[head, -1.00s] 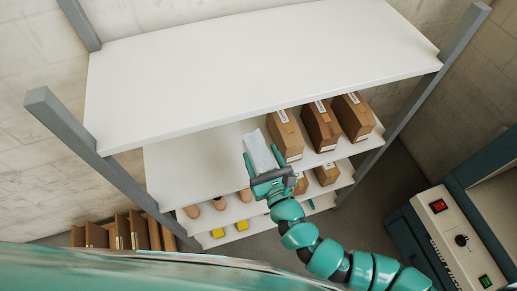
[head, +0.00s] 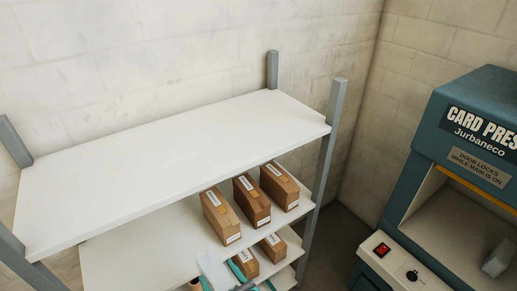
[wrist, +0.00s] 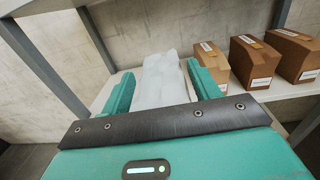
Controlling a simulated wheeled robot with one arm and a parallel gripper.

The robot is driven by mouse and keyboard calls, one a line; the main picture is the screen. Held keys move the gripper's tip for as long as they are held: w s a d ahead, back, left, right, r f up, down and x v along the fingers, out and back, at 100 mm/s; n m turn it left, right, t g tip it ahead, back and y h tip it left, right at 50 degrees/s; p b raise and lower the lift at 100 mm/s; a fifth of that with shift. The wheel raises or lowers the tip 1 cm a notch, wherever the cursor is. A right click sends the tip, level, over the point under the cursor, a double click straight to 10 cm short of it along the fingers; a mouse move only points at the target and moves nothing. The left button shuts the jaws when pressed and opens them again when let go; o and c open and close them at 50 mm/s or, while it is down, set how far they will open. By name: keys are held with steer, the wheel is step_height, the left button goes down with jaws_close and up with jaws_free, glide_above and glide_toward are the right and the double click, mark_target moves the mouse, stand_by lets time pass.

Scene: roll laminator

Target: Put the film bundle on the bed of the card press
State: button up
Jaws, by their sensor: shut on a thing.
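The film bundle (head: 212,268), a whitish, pale block, shows at the bottom of the head view, in front of the rack's shelves. In the wrist view the bundle (wrist: 165,80) stands between the two teal fingers of my gripper (wrist: 162,84), which is shut on it. The card press (head: 446,150) is a teal cabinet at the right of the head view, cut off by the picture edge. Its front is open, showing a pale chamber (head: 462,218). The bed itself is not clearly seen. A grey, blocky thing (head: 497,258) shows in the opening.
A white shelf rack (head: 160,165) fills the left and middle. Several brown boxes (head: 252,200) sit on its lower shelf, close right of the bundle in the wrist view. The press panel has a red switch (head: 382,250) and a black knob (head: 412,275). A floor gap separates rack and press.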

steer(key=shift+s+d+r, duration=0.2)
steer(key=shift+s+d, duration=0.65)
steer(key=shift+d, duration=0.25)
steer(key=w+d+f+m+t+h+b, duration=0.2)
steer(key=w+d+f+m+t+h, duration=0.25)
steer(key=w+d, duration=0.65)
steer(key=w+d+f+m+h+b, duration=0.1)
steer(key=d+f+h+b, duration=0.2)
steer(key=d+f, duration=0.4)
steer(key=w+d+f+m+g+h+b, duration=0.1)
steer(key=d+f+h+b, duration=0.2)
steer(key=d+f, duration=0.5)
steer(key=shift+d+m, duration=0.35)
